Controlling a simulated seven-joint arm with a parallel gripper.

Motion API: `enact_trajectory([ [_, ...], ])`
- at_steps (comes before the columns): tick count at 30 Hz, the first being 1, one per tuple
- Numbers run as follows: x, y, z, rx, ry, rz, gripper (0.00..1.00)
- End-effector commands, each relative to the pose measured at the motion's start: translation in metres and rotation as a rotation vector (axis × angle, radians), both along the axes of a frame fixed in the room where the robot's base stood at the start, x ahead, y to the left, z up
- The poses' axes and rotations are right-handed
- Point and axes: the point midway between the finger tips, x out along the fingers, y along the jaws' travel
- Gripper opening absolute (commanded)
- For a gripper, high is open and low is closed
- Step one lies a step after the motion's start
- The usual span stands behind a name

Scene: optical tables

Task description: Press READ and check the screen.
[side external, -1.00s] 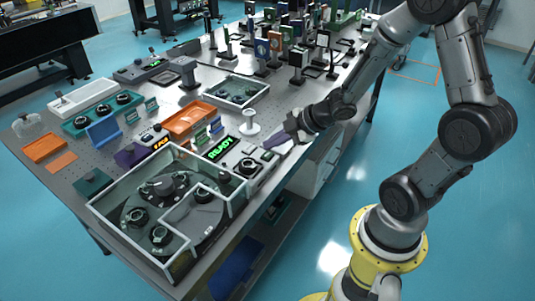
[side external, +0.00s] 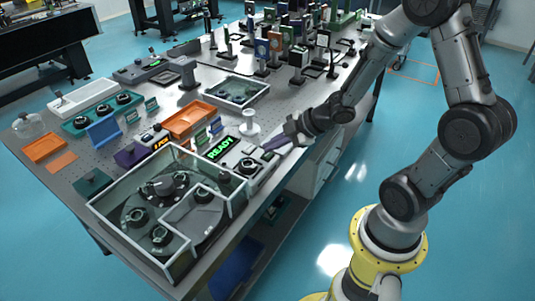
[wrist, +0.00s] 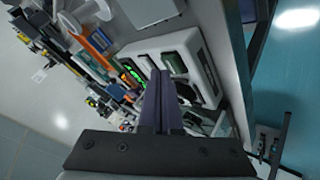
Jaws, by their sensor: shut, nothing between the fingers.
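The screen (side external: 221,147) shows READY in green letters and stands tilted near the front edge of the table. It also shows as a green-lit strip in the wrist view (wrist: 133,71), left of my fingers. My gripper (side external: 268,145) is just to the right of the screen, low over the table edge; its long purple-grey fingers are together and empty. In the wrist view the fingers (wrist: 161,75) point away from the camera, side by side. The READ button cannot be made out in either view. Whether the fingertips touch anything cannot be told.
A clear-walled enclosure (side external: 130,232) with round mounts stands in front of the screen. A white spool-shaped post (side external: 250,123) stands close behind my fingers. An orange tray (side external: 190,118) lies behind left.

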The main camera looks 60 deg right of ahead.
Motion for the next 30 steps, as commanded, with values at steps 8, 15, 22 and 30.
enact_trajectory([
  [8,0.0002,0.0,-0.0024,0.001,0.0,-0.001,0.0],
  [15,0.0001,0.0,-0.005,0.001,0.0,-0.001,0.0],
  [22,-0.0003,0.0001,-0.008,0.001,0.002,0.0,0.0],
  [30,-0.0003,0.0001,-0.0086,0.001,0.002,0.0,0.0],
])
